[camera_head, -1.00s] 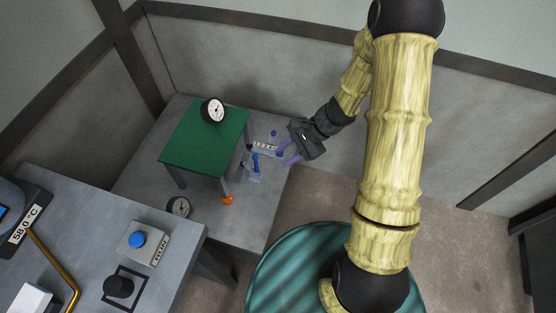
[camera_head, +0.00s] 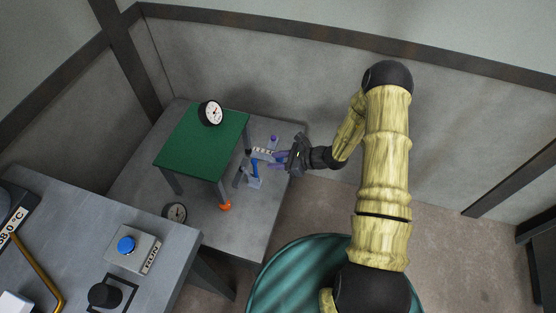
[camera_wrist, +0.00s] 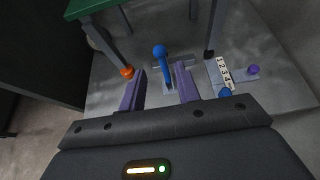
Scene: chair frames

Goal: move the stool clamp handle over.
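The green stool (camera_head: 203,140) stands on a grey platform; its green edge also shows in the wrist view (camera_wrist: 90,8). A blue clamp handle (camera_head: 255,169) stands by the stool's right legs. In the wrist view the handle (camera_wrist: 163,62), with a round blue knob on top, rises from a pale base just beyond the fingertips. My gripper (camera_head: 279,158) is right of the handle. In the wrist view its purple fingers (camera_wrist: 160,80) are open and apart, with the lower handle in line with the gap. Whether they touch it I cannot tell.
A numbered strip (camera_wrist: 224,72) and a purple knob (camera_wrist: 253,69) lie right of the handle. An orange knob (camera_wrist: 127,72) is by a stool leg. A bench with a blue button (camera_head: 127,245) is at the lower left.

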